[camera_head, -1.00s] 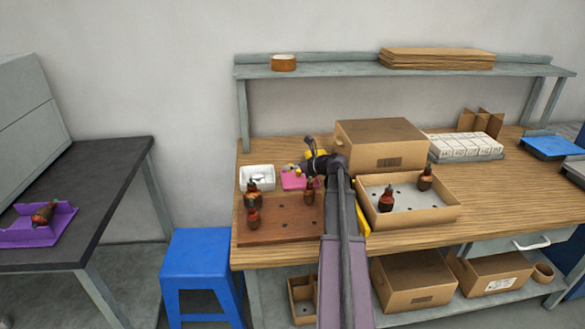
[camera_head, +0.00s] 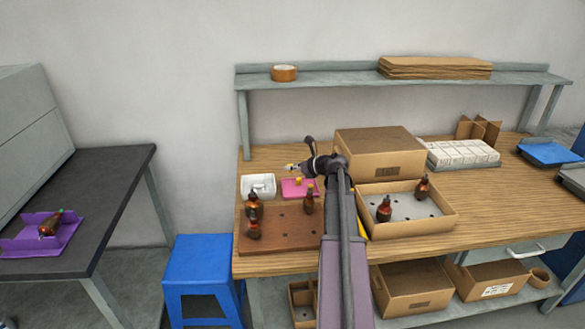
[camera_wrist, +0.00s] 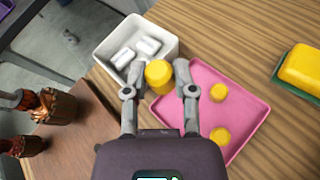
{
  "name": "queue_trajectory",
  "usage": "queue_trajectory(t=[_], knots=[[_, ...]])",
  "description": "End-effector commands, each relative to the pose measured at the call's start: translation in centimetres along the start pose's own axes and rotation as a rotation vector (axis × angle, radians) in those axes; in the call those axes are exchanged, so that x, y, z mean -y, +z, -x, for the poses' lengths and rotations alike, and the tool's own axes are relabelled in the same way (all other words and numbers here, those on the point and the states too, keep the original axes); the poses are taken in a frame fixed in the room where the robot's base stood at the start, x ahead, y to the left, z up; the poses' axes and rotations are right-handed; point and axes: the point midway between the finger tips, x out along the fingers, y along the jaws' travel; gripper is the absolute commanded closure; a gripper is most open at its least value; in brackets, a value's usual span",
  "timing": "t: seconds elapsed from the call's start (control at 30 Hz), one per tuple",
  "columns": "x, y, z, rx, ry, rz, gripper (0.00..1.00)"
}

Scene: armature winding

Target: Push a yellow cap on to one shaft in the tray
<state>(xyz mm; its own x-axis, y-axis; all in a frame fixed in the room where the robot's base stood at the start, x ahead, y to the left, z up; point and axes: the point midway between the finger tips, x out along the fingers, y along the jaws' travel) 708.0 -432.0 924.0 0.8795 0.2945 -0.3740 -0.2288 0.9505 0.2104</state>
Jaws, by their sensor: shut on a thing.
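My gripper (camera_wrist: 158,80) is shut on a yellow cap (camera_wrist: 159,76), held above the bench between the white box and the pink tray (camera_wrist: 250,107). In the head view my gripper (camera_head: 291,167) is over the back left of the bench. Two more yellow caps (camera_wrist: 219,92) (camera_wrist: 220,136) are on the pink tray. Dark red-brown armatures (camera_head: 254,203) stand upright on the brown holed board (camera_head: 284,233). Two more (camera_head: 384,209) (camera_head: 423,188) stand in the cardboard tray (camera_head: 412,230). Their shaft tips are too small to judge.
A white box (camera_wrist: 108,52) with white pieces stands beside the pink tray. A yellow block (camera_wrist: 301,67) sits in a green holder at right. A closed cardboard box (camera_head: 380,152) stands behind my arm. A purple tray (camera_head: 30,245) with an armature is on the dark table.

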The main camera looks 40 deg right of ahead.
Motion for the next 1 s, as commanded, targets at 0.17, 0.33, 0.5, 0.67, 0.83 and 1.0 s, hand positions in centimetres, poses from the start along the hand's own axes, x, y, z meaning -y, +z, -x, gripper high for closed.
queue_trajectory(t=[0.17, 0.33, 0.5, 0.67, 0.83, 1.0], knots=[[0.0, 0.0, 0.0, 0.000, 0.000, 0.000, 0.81], [0.0, 0.1, 0.1, 0.000, 0.000, 0.000, 0.81], [-0.2, 0.8, 0.4, 0.000, 0.000, 0.000, 0.81], [-0.5, 2.3, 1.0, 0.000, -0.001, 0.000, 0.81], [-1.1, 4.7, 2.0, 0.000, -0.001, 0.000, 0.81], [-1.6, 7.2, 3.0, 0.000, -0.001, 0.000, 0.81]])
